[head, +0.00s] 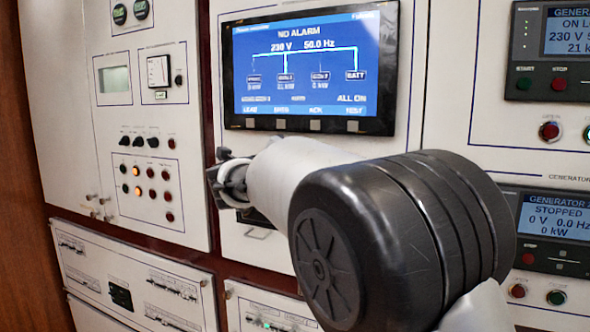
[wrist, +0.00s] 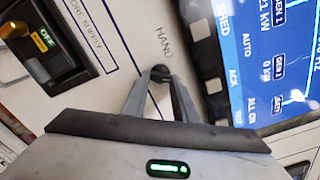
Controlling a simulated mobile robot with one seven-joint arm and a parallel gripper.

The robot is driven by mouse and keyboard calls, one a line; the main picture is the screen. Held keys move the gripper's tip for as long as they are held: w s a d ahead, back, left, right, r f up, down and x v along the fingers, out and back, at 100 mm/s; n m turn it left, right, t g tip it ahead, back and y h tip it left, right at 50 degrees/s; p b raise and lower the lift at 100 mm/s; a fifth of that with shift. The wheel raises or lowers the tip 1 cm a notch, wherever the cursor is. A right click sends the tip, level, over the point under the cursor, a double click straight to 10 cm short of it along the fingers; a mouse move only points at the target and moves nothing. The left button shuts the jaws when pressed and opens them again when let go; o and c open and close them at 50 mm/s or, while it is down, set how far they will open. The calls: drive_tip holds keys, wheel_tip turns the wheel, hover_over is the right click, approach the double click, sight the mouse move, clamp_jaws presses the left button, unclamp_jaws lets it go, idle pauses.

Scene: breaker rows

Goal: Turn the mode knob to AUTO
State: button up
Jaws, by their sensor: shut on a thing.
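The mode knob (wrist: 160,71) is a small dark knob on the white panel in the wrist view, with a HAND label printed beside it. My gripper (wrist: 161,82) has its two fingers closed around the knob, one on each side. Most of the knob is hidden between the fingers, and I cannot tell which way it points. In the head view my gripper (head: 222,178) is at the panel, below and left of the screen; the knob cannot be made out there.
A blue display screen (head: 312,68) with a row of buttons sits just above my gripper. A black switch with a yellow lever (wrist: 42,40) is at the left of the wrist view. Small knobs and lamps (head: 147,165) fill the left panel. Generator controllers (head: 555,50) are at the right.

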drive_tip(key=shift+m+b, duration=0.35)
drive_tip(key=shift+m, duration=0.15)
drive_tip(key=o, duration=1)
drive_tip(key=shift+o, duration=0.2)
drive_tip(key=v, duration=1.7)
drive_tip(key=shift+s, duration=0.2)
drive_tip(key=shift+a, duration=0.1)
